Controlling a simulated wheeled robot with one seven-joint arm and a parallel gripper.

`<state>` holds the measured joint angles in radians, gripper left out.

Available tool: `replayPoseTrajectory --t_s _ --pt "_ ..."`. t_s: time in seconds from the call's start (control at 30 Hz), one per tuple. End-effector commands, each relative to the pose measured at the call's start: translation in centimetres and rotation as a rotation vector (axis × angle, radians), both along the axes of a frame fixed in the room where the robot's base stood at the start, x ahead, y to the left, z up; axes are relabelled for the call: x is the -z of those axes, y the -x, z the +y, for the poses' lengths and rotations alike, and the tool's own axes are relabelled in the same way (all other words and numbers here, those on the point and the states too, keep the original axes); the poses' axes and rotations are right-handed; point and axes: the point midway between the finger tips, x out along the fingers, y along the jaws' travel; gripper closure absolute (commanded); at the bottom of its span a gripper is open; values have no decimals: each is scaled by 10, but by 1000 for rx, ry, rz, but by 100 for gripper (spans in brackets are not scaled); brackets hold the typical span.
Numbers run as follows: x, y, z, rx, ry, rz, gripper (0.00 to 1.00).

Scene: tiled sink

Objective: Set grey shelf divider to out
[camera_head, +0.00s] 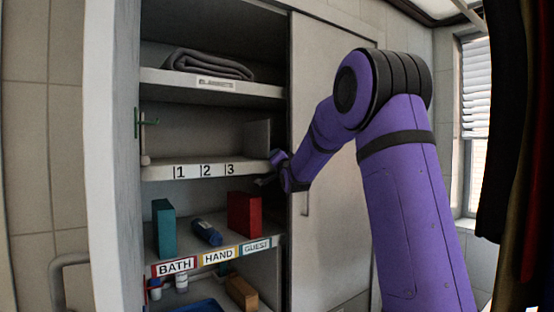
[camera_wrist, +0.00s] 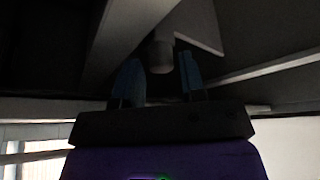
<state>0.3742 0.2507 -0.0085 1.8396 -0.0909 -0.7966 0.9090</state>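The grey shelf divider (camera_head: 258,135) is an upright panel near the right end of the shelf marked 1, 2, 3. My gripper (camera_head: 266,181) is at that shelf's front edge, just right of the 3 and below the divider. In the wrist view my gripper (camera_wrist: 160,80) has its two blue fingers apart. A grey round knob (camera_wrist: 160,56) shows between and beyond the fingertips, with a pale panel (camera_wrist: 200,25) next to it. I cannot tell whether the fingers touch the knob. The wrist view is dark.
The numbered shelf (camera_head: 185,171) has a small knob (camera_head: 145,160) at its left end. A folded blanket (camera_head: 207,64) lies above. A teal box (camera_head: 164,228), a blue bottle (camera_head: 207,232) and a red box (camera_head: 244,213) stand or lie below. A closed door panel (camera_head: 325,240) is at right.

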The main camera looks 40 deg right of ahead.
Motion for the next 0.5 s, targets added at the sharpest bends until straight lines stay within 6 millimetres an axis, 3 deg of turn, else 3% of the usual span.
replayPoseTrajectory --t_s 0.2,0.47,0.5 --pt "-4 -11 -4 0 0 0 63" --pt "-4 -12 -4 0 0 0 63" --pt "-4 -12 -4 0 0 0 72"
